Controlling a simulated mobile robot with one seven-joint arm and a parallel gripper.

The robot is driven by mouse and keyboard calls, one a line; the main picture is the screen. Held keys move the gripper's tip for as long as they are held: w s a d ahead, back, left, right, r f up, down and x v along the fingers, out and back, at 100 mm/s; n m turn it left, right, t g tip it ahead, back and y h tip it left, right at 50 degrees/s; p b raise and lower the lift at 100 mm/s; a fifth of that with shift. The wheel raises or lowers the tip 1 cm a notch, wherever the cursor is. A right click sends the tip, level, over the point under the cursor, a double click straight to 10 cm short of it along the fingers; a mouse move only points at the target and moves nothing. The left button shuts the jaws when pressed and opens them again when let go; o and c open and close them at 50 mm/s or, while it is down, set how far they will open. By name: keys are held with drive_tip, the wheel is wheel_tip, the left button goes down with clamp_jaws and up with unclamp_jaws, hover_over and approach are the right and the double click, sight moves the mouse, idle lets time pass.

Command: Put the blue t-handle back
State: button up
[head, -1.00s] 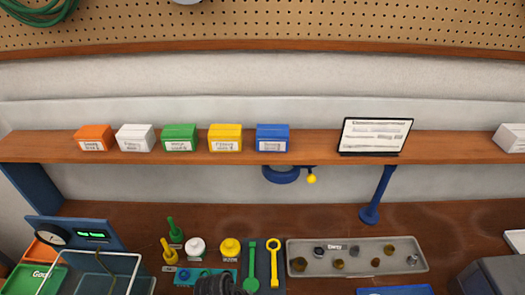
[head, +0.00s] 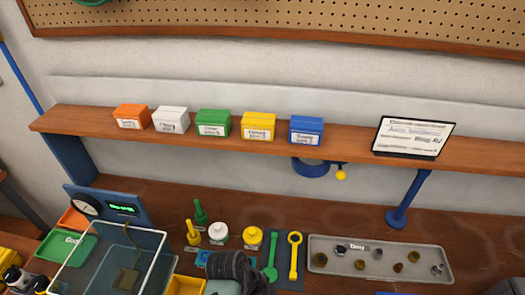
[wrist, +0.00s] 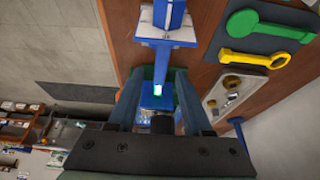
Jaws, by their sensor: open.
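In the head view a dark part of my arm covers the bench at bottom centre, and my fingertips are hidden. A green handle (head: 201,212) and a yellow handle (head: 193,233) stand upright; no blue handle is clear there.
A green wrench (head: 270,258) and a yellow wrench (head: 294,255) lie on a dark mat beside a grey tray (head: 375,272) of fittings. A clear-walled bin (head: 112,262) stands left. A shelf (head: 350,140) with coloured boxes and a blue support (head: 408,200) overhangs the bench.

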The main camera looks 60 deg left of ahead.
drive_tip(key=b+v, duration=0.1)
drive_tip(key=v, duration=0.7)
drive_tip(key=shift+r, duration=0.35)
drive_tip(key=shift+a, duration=0.1)
drive_tip(key=w+a+r+n+t+y, duration=0.15)
drive_tip(key=w+r+t+y, duration=0.35)
drive_tip(key=w+r, duration=1.15)
drive_tip(key=w+d+r+n+t+y, duration=0.1)
drive_tip(key=w+d+r+t, duration=0.25)
drive_tip(key=r, duration=0.35)
drive_tip(key=w+d+r+n+t+y, duration=0.1)
drive_tip(key=w+d+r+t, duration=0.2)
drive_tip(key=r, duration=0.4)
drive_tip(key=d+r+n+t+h, duration=0.15)
drive_tip(key=d+r+t, duration=0.5)
drive_tip(key=r, duration=0.85)
drive_tip(key=s+d+r+n+t+h, duration=0.1)
drive_tip(key=s+d+r+t, duration=0.2)
drive_tip(key=s+d+r, duration=0.2)
drive_tip(key=s+d+r+n+t+h, duration=0.2)
drive_tip(key=s+d+r, duration=0.3)
drive_tip(key=r, duration=0.7)
drive_tip(key=shift+d+t, duration=0.4)
drive_tip(key=shift+d, duration=0.75)
